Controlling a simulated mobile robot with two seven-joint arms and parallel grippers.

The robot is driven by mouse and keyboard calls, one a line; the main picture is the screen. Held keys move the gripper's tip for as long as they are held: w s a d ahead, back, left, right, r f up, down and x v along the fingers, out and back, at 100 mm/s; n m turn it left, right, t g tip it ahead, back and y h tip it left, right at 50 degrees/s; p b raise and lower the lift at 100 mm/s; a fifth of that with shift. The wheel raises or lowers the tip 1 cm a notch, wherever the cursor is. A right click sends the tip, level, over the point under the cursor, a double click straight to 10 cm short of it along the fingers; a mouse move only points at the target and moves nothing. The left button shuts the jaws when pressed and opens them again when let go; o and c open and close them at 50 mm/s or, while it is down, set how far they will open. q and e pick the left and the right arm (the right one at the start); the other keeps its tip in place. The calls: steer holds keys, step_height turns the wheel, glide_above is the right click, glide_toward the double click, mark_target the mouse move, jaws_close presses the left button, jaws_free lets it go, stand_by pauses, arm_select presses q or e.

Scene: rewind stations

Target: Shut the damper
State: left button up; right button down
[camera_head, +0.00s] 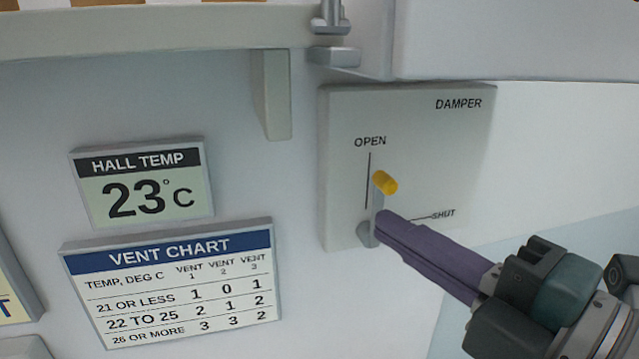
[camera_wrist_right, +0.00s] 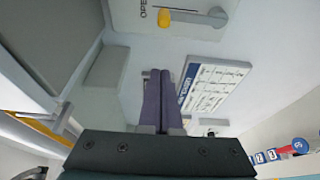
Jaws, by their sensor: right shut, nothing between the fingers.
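The damper plate (camera_head: 455,150) is a pale panel on the wall, marked OPEN at the top and SHUT at the lower right. Its grey lever (camera_head: 376,204) has a yellow knob (camera_head: 385,182) and points up, close to the OPEN line. My right gripper (camera_head: 383,225) has its purple fingers shut and empty. In the head view its tips overlap the lower lever just right of the pivot; I cannot tell whether they touch. In the right wrist view the shut fingers (camera_wrist_right: 161,75) stand apart from the yellow knob (camera_wrist_right: 164,18) and the lever (camera_wrist_right: 195,17). My left gripper is not in view.
A hall temperature sign (camera_head: 145,183) reads 23 °C. A vent chart (camera_head: 172,283) hangs below it, left of the damper. A shelf (camera_head: 150,35) with a bracket (camera_head: 271,95) and a white box (camera_head: 515,40) overhang the plate. The wall between chart and plate is clear.

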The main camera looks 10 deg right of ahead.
mark_target(390, 196)
steer(key=w+p, duration=0.1)
steer(key=w, duration=0.1)
steer(key=w+p, duration=0.1)
steer(key=w, duration=0.1)
steer(key=w+p, duration=0.2)
steer(key=w, duration=0.1)
steer(key=shift+d+r, duration=0.15)
steer(key=shift+d, duration=0.5)
steer(key=shift+d+m+b, duration=0.3)
steer(key=shift+d+m, duration=0.1)
steer(key=d+f+m+t+h+b, duration=0.2)
steer(key=d+f+m+h+b, duration=0.1)
steer(key=m+b, duration=0.4)
steer(key=d+f+m+t+h+b, duration=0.3)
steer(key=d+f+m+b, duration=0.2)
steer(key=m, duration=0.9)
steer(key=shift+w+d+m+b, duration=0.2)
steer(key=shift+d+m+b, duration=0.1)
steer(key=shift+d+b, duration=0.65)
steer(key=shift+f, duration=0.1)
